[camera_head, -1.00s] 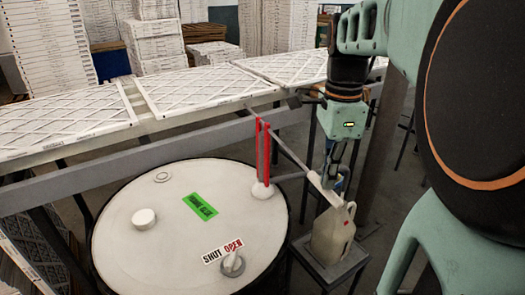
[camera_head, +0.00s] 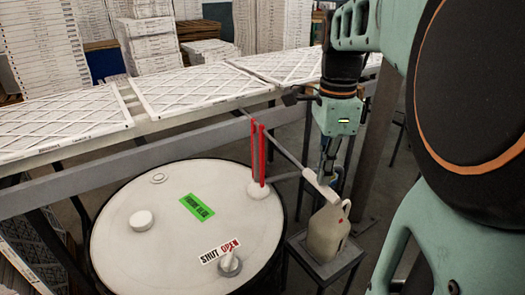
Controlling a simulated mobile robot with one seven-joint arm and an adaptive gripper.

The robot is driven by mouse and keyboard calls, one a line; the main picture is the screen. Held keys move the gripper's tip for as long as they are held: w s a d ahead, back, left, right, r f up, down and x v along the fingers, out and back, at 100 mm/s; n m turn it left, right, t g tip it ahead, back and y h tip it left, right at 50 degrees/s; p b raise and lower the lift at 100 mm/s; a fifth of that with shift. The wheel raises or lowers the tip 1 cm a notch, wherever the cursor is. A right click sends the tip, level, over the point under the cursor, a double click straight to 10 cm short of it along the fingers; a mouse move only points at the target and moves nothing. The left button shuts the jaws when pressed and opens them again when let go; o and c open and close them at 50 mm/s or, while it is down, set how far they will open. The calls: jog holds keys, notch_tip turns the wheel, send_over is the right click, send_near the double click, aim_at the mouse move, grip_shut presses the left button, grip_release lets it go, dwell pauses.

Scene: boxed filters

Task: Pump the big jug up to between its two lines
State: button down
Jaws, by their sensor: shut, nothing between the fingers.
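The big jug (camera_head: 327,236) is off-white, with a loop handle at its right, and stands upright below my gripper. Its two lines and the liquid level cannot be made out. A white drum (camera_head: 125,255) carries a pump with two upright red bars (camera_head: 258,155). A thin grey rod (camera_head: 286,149) slopes down right from the bars to a white bar (camera_head: 322,187) above the jug. My gripper (camera_head: 326,174) points down, shut and empty, at the upper end of this white bar; contact cannot be told. A SHUT/OPEN label (camera_head: 219,251) lies by a grey knob (camera_head: 230,264) on the drum.
The jug stands on a small grey stand (camera_head: 348,258). A grey rail (camera_head: 105,173) and a bench of framed filters (camera_head: 185,98) run behind the drum. White boxes (camera_head: 152,45) are stacked at the back. A post rises right of my gripper.

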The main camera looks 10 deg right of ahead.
notch_tip(320, 180, up, 13)
jog(key=p, duration=1)
jog(key=shift+w, duration=0.2)
jog(key=shift+a+f, duration=0.1)
notch_tip(320, 180, down, 3)
jog(key=b, duration=0.7)
dwell(0.5)
jog(key=shift+f, duration=0.15)
dwell(1.2)
